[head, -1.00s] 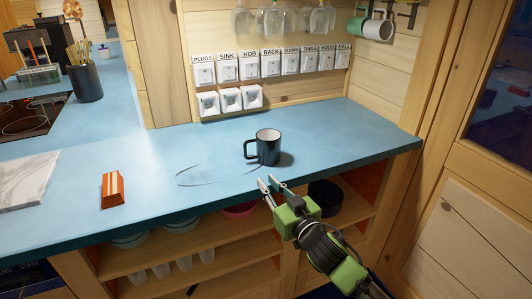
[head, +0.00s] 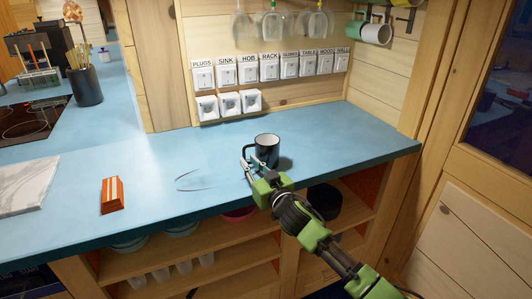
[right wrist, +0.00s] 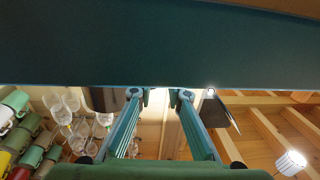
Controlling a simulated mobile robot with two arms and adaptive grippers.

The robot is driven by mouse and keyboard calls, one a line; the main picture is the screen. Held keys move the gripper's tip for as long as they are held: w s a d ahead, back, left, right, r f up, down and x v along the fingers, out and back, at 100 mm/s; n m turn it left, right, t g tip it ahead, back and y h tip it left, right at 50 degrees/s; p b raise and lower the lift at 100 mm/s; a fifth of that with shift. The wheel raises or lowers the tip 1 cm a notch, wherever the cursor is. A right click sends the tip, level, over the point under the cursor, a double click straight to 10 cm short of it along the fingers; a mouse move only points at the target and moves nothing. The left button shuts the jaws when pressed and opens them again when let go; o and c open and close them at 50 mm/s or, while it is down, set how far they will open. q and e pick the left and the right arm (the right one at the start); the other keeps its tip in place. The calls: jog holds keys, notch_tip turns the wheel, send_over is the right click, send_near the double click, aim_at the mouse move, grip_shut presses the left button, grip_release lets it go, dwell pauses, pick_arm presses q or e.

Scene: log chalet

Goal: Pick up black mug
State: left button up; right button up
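The black mug (head: 268,155) stands upright on the blue worktop (head: 335,135), its handle toward the left and its pale inside showing. My right gripper (head: 253,168) is at the mug's near left side, below the handle, with its fingers apart. One finger overlaps the mug's lower front in the head view; I cannot tell whether it touches. In the right wrist view the two fingers (right wrist: 158,97) are apart with nothing visibly held between them. The mug is not clearly visible there. My left gripper is not in view.
An orange-striped packet (head: 112,195) and a marble board (head: 27,187) lie to the left. Labelled switches (head: 270,70) line the wall behind. Glasses (head: 280,25) and mugs (head: 375,33) hang above. The worktop right of the mug is clear. Open shelves (head: 190,265) lie below the edge.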

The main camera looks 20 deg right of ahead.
jog(key=shift+w+a, duration=0.1)
jog(key=shift+w, duration=1.15)
jog(key=shift+c, duration=0.4)
grip_shut()
jog(key=shift+r, duration=0.15)
